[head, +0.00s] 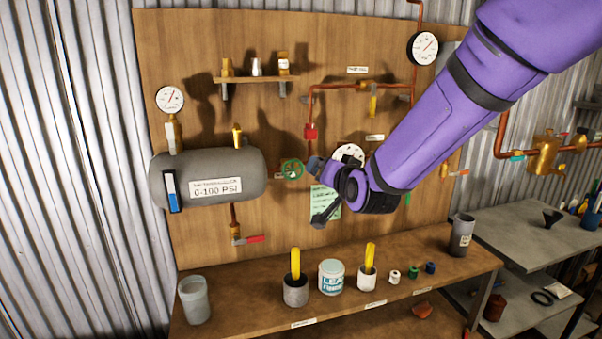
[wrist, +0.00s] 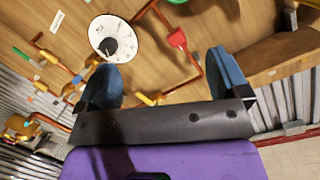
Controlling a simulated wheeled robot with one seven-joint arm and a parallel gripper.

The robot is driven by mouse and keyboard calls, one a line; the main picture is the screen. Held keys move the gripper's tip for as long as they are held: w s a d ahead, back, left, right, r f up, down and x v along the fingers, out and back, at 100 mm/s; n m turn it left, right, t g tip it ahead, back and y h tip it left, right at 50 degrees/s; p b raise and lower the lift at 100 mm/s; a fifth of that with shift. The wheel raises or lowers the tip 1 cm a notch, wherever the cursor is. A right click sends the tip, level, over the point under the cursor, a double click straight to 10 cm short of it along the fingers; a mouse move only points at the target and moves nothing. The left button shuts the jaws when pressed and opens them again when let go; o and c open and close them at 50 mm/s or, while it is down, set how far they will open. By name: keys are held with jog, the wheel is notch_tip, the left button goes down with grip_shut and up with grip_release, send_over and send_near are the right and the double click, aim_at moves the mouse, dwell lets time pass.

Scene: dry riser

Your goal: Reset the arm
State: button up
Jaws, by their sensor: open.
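My purple arm reaches in from the upper right in the head view. My gripper (head: 318,192) is in front of the wooden board, just right of the green round valve handle (head: 292,169). From this view I cannot tell whether it touches the handle. In the wrist view, my gripper (wrist: 167,82) has its two blue fingers wide apart with nothing between them. A round white gauge (wrist: 113,38) shows beyond the left finger. A red fitting (wrist: 177,40) shows beyond the gap. In the head view, my gripper and arm partly hide a white gauge (head: 349,154) and a green paper sheet (head: 326,204).
A grey tank (head: 207,178) is mounted at the left of the board (head: 205,50). A wooden bench (head: 345,291) below holds cups, a white tub (head: 331,277) and small spools. A grey side table (head: 535,228) stands at the right. Copper pipes run near my arm.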

jog(key=s+d+r+n+g+h, duration=0.1)
jog(key=s+d+r+g, duration=0.2)
jog(key=s+d, duration=0.4)
jog(key=s+d+r+n+g+h, duration=0.1)
jog(key=s+d+r+g, duration=0.15)
jog(key=s+d, duration=0.55)
jog(key=s+d+g+h, duration=0.1)
jog(key=s+d, duration=0.3)
jog(key=s, duration=0.5)
jog(key=s+d+g+h, duration=0.1)
jog(key=s+d+g, duration=0.2)
jog(key=s, duration=0.7)
jog(key=shift+s+d+f+n+h, duration=0.2)
jog(key=shift+d+n+h, duration=0.1)
jog(key=shift+d, duration=0.4)
